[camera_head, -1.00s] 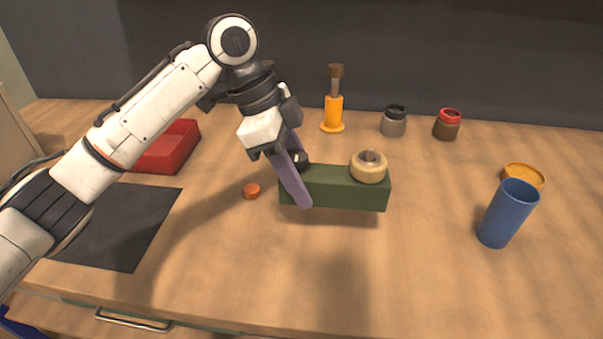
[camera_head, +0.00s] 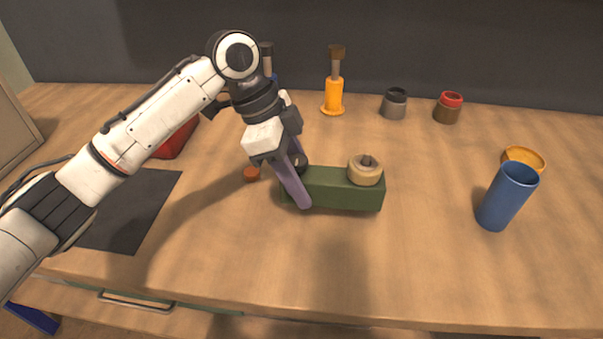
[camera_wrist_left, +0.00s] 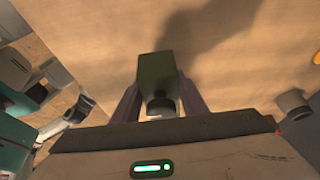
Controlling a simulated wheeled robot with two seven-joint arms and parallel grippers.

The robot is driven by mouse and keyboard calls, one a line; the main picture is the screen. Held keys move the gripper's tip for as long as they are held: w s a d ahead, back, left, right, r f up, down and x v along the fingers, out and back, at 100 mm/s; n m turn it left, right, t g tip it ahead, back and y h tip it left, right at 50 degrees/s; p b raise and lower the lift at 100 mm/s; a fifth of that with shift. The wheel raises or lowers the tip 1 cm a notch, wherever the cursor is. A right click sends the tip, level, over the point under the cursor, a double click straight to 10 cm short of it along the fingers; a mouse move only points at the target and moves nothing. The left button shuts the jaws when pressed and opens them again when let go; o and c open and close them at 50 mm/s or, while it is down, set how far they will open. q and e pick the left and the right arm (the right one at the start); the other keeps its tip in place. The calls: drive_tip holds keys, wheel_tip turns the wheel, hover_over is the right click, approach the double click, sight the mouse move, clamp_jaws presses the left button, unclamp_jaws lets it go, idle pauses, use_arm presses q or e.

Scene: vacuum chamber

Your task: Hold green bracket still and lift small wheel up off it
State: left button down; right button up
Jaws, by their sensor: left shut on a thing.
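The green bracket (camera_head: 335,194) is a long block in the middle of the head view. A beige small wheel (camera_head: 366,171) sits on its right end, with a pin showing in the wheel's centre. A black round knob (camera_head: 300,163) is on its left end. My left gripper (camera_head: 297,183) is shut across that left end, with purple fingers on either side. The left wrist view shows the bracket (camera_wrist_left: 156,68) and the knob (camera_wrist_left: 161,104) between the fingers. I cannot tell whether the bracket touches the table. My right gripper is not in view.
A small orange-brown disc (camera_head: 251,174) lies left of the bracket. An orange stand (camera_head: 333,97), a grey jar (camera_head: 394,105) and a red-topped jar (camera_head: 447,109) stand behind. A blue cup (camera_head: 505,198) and a yellow dish (camera_head: 524,158) are at the right. The table front is clear.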

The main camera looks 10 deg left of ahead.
use_arm(q)
drive_tip(key=shift+f, duration=1.6)
drive_tip(key=shift+f+p, duration=0.4)
drive_tip(key=c, duration=1.1)
unclamp_jaws()
drive_tip(key=shift+f, duration=0.1)
drive_tip(key=c, duration=1)
